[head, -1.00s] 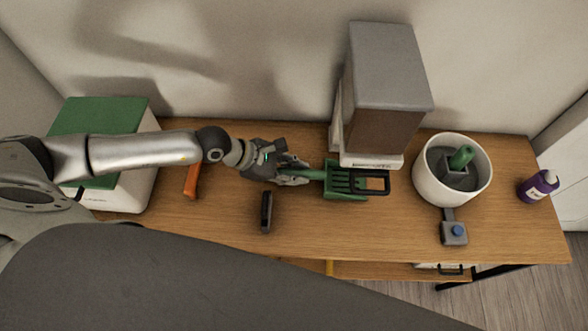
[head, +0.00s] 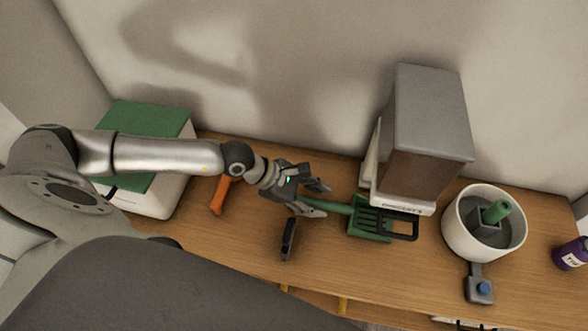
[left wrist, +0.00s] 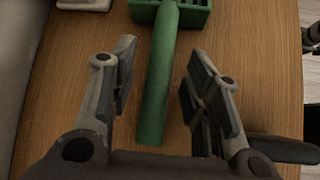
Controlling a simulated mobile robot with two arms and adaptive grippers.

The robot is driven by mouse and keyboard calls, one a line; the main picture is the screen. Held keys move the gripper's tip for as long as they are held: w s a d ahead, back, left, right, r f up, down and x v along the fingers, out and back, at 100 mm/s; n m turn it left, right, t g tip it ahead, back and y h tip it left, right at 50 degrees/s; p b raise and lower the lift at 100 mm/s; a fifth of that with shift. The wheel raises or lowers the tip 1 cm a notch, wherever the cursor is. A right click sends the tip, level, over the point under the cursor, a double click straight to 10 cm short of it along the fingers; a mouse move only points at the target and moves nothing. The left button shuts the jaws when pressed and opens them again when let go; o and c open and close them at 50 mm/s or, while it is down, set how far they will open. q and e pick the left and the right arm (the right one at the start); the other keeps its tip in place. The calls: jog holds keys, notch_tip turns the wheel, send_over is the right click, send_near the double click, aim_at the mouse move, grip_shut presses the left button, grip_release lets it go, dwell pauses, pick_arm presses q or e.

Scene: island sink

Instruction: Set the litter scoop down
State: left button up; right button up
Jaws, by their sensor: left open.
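The green litter scoop (head: 369,219) lies on the wooden table, its slotted head to the right and its handle pointing left toward my left gripper (head: 318,198). In the left wrist view the scoop's handle (left wrist: 160,85) runs between the two spread fingers of the left gripper (left wrist: 158,90), with a gap on each side. The left gripper is open and does not hold the handle. The black frame at the scoop's far end shows in the head view. My right gripper is not in view.
A grey-topped box (head: 430,115) stands on books (head: 403,201) behind the scoop. A white pot (head: 483,228) and a purple bottle (head: 572,254) are to the right. An orange-handled tool (head: 220,195), a black item (head: 288,240) and a green-lidded box (head: 150,150) are to the left.

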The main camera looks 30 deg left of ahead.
pick_arm(q)
jog(key=b+v, duration=0.1)
jog(key=v, duration=0.7)
jog(key=shift+a, duration=0.2)
jog(key=shift+o, duration=0.5)
jog(key=shift+s+a+r, duration=0.25)
jog(key=shift+s+r, duration=0.05)
jog(key=shift+r, duration=0.25)
